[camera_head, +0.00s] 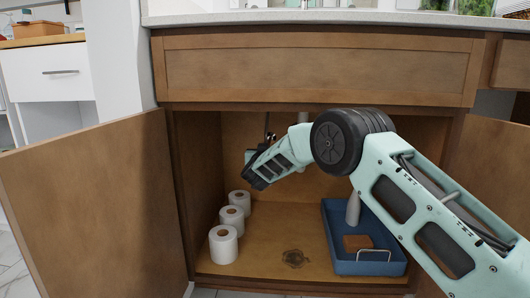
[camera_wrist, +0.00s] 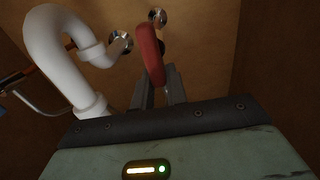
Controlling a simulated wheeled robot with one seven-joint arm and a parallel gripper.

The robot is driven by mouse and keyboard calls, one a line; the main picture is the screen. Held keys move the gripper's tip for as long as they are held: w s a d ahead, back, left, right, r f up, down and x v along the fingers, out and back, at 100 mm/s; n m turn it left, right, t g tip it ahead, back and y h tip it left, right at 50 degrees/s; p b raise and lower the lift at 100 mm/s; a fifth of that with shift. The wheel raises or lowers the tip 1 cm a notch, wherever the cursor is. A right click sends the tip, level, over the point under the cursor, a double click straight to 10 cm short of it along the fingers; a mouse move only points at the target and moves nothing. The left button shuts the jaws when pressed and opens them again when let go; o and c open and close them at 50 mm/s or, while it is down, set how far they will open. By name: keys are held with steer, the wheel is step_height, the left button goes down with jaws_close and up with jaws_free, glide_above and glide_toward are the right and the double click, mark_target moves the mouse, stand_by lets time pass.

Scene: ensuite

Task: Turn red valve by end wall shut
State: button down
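The red valve handle (camera_wrist: 150,55) shows in the wrist view, in front of the back of the cabinet. It is a long, rounded handle, upright in the picture. My gripper (camera_wrist: 159,84) points at it, with the handle's lower end between the two grey fingertips. The fingers stand a little apart, and whether they press on the handle is not clear. In the head view my gripper (camera_head: 259,173) reaches into the open cabinet toward its left side. The valve cannot be made out there behind the gripper and arm.
A white drain pipe (camera_wrist: 62,60) curves close on the left in the wrist view. Several toilet rolls (camera_head: 233,216) stand below my gripper at the cabinet's left. A blue tray (camera_head: 342,262) stands at the right.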

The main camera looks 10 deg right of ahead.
steer(key=shift+d+m, duration=0.1)
steer(key=shift+m, duration=0.2)
steer(key=shift+s+d+f+m+p, duration=0.15)
steer(key=shift+d+f+m+p, duration=0.35)
steer(key=shift+m, duration=2.35)
steer(key=shift+s+d+f+m+p, duration=0.15)
steer(key=shift+d+f+m+p, duration=0.35)
steer(key=shift+m, duration=2.4)
steer(key=shift+s+d+f+m+p, duration=0.15)
steer(key=shift+d+f+m+p, duration=0.3)
steer(key=shift+m, duration=2.4)
steer(key=shift+a+f, duration=0.15)
steer(key=c, duration=1.4)
jaws_free()
